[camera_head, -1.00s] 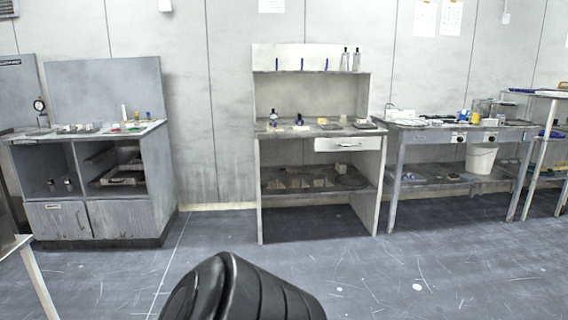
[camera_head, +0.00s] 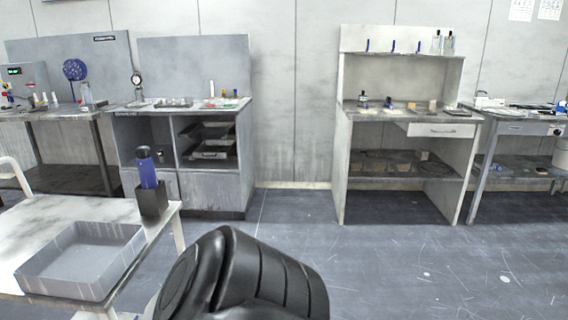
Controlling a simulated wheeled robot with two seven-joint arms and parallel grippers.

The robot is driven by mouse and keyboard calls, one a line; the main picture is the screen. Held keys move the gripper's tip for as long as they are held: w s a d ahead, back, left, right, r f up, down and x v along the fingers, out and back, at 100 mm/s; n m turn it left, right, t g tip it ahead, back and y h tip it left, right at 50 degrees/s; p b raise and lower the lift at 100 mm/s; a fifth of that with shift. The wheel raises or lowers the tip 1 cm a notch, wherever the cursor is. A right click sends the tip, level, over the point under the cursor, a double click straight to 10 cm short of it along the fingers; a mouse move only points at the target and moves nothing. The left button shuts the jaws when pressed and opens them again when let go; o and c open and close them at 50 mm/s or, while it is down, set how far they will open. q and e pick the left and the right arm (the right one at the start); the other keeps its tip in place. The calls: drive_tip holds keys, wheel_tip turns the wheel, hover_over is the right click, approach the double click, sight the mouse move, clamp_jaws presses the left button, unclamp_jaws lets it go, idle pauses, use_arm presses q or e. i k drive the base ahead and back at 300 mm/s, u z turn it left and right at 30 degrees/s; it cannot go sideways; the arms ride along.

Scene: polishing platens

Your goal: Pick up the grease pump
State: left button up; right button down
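I cannot tell for certain which thing is the grease pump. A dark blue cylinder with a dark top (camera_head: 147,168) stands upright in a black square holder (camera_head: 153,199) on the near white table (camera_head: 40,222) at the left. Small bottles also stand on the far benches, among them a dark blue one (camera_head: 363,100) on the white bench, too small to identify. Neither of my grippers is in view. A black ribbed part at the bottom middle seems to be mine.
A grey open tray (camera_head: 82,262) sits at the near table's front. Behind stand a grey cabinet (camera_head: 215,186), a white shelved bench (camera_head: 341,165) and a left workbench (camera_head: 48,115). The floor (camera_head: 400,275) is clear at the middle and right.

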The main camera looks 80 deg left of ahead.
sight(144, 162)
drive_tip(key=u, duration=2.45)
